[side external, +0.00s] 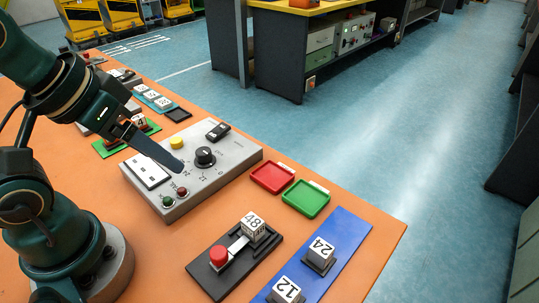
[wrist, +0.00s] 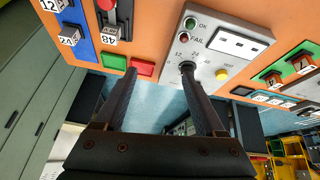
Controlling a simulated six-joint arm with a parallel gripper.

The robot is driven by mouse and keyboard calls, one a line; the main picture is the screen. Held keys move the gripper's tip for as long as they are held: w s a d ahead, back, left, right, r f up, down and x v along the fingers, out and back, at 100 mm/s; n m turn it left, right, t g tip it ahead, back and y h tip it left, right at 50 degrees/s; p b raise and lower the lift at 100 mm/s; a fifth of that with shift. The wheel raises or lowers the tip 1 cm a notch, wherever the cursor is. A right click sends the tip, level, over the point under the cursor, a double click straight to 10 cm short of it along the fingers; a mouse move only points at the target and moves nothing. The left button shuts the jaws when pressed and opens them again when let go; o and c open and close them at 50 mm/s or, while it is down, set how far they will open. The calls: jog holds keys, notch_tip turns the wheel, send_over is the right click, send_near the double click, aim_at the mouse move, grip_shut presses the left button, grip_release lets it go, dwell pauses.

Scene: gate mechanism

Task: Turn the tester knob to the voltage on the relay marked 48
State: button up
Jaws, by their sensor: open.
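The tester (side external: 225,178) is a grey box with a black knob (side external: 205,157), a yellow button and a white socket panel. Printed marks ring the knob; its setting is too small to tell. The relay marked 48 (side external: 253,226) is a white-topped cube in a black holder with a red knob, in front of the tester. It also shows in the wrist view (wrist: 111,34). My gripper (wrist: 158,71) is open with nothing between its fingers. In the wrist view its right fingertip overlaps the knob area, beside the 12 and 24 marks. In the side view the arm reaches over the tester's left part; contact is unclear.
A blue strip (side external: 335,241) holds cubes marked 24 (side external: 320,252) and 12 (side external: 286,290). Red (side external: 272,177) and green (side external: 306,198) trays lie right of the tester. A black device (side external: 218,131) sits at the tester's back. More cubes stand at the table's far left.

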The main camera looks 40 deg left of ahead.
jog(key=w+r+n, duration=0.2)
jog(key=w+n, duration=0.1)
jog(key=n, duration=0.3)
jog(key=n+g, duration=0.6)
jog(key=n, duration=0.6)
send_over(203, 151)
notch_tip(203, 151, down, 8)
jog(key=shift+r, duration=0.15)
jog(key=shift+a+f, duration=0.1)
jog(key=shift+f, duration=2.5)
grip_shut()
